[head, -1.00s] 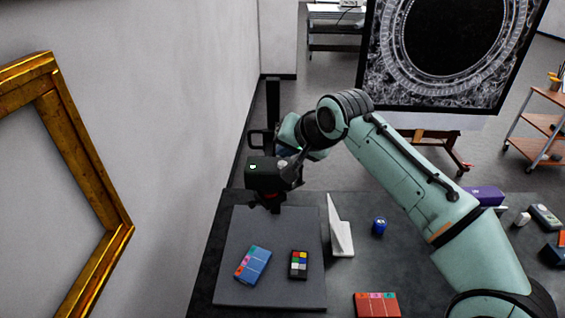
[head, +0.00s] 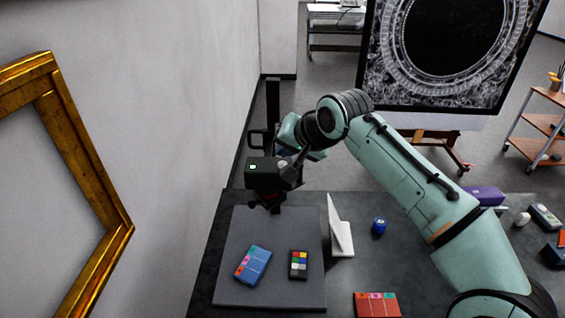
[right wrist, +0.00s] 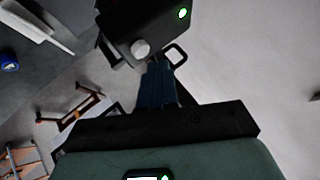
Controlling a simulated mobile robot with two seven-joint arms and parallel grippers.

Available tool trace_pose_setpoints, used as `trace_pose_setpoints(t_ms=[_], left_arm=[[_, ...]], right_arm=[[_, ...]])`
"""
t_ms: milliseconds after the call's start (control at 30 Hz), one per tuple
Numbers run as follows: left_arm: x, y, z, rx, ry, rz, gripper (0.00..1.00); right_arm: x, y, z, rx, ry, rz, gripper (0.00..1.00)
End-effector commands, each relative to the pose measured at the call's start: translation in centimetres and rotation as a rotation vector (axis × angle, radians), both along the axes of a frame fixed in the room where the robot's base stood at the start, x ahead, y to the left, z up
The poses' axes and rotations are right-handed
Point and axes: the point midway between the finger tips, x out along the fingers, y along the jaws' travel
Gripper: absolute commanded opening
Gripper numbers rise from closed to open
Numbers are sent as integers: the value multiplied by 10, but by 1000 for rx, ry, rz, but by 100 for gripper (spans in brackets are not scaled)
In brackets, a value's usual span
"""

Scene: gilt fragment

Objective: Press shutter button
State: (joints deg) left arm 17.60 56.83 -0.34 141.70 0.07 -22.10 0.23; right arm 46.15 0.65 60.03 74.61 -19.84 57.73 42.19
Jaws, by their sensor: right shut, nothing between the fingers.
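The camera is a black box (head: 264,174) on a dark stand at the far end of the table in the head view. A small light on it glows green. In the right wrist view the black camera body (right wrist: 140,22) fills the top, with the green light and a pale round knob or button (right wrist: 140,48). My right gripper (right wrist: 156,70) is shut and empty, its dark blue fingers ending close by the camera. I cannot tell whether they touch it. In the head view the gripper is mostly hidden behind the camera. My left gripper is not in view.
Below the camera lies a grey board (head: 235,293) with a blue card (head: 253,265) and a colour chart (head: 298,264). A white angled stand (head: 341,235), blue jar (head: 379,226) and red box (head: 377,305) are to the right. A gilt frame (head: 118,232) stands left.

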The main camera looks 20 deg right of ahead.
Motion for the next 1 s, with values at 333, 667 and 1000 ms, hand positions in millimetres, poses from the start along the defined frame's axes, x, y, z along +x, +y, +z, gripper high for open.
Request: trace_pose_setpoints(t_ms=[333,667,1000], left_arm=[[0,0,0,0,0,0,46],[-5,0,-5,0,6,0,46],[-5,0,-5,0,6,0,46]], right_arm=[[0,0,-1,0,0,0,0],[0,0,-9,0,1,1,0],[0,0,-9,0,0,0,0]])
